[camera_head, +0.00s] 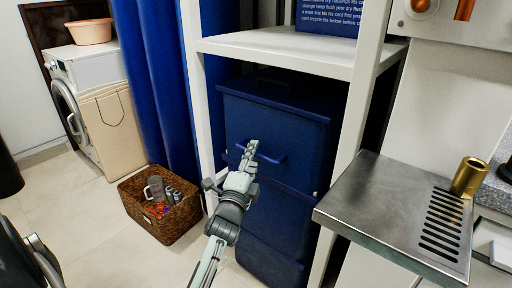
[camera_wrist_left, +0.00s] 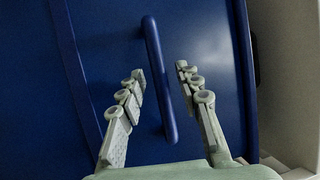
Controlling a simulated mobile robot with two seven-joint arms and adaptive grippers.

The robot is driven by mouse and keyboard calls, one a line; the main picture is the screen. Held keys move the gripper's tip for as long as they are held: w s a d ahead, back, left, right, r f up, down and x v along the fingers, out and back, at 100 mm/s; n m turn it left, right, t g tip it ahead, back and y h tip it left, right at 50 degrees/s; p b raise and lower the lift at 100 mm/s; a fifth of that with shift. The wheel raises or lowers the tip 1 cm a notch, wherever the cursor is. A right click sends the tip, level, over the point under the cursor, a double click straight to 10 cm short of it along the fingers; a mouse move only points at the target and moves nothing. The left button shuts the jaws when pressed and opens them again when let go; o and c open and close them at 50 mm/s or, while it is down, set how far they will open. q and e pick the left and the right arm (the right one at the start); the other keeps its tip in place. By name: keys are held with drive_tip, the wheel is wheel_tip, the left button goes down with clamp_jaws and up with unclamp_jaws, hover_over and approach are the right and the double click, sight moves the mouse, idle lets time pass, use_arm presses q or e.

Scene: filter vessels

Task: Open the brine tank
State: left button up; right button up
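The brine tank looks to be the dark blue lidded box (camera_head: 285,190) under the white shelf. A blue bar handle (camera_head: 272,157) sticks out from its upper front, and a dark grip lies on the lid. My left gripper (camera_head: 249,150) is at the front of the tank, by the handle. In the left wrist view, the gripper (camera_wrist_left: 160,72) is open, with one finger on each side of the handle bar (camera_wrist_left: 155,62). Gaps show between the bar and both fingers, and the tank's blue front (camera_wrist_left: 100,35) lies behind. The lid looks closed. My right gripper is not in view.
White shelf posts (camera_head: 196,90) flank the tank, with a shelf board (camera_head: 290,48) close above it. A metal drip tray (camera_head: 375,200) with a brass cup (camera_head: 469,177) juts out at right. A wicker basket (camera_head: 163,223) stands on the floor at left.

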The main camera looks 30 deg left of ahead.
use_arm(q)
drive_tip(key=shift+w+a, duration=0.1)
drive_tip(key=shift+w, duration=0.3)
drive_tip(key=shift+r, duration=0.1)
drive_tip(key=shift+s, duration=0.1)
clamp_jaws()
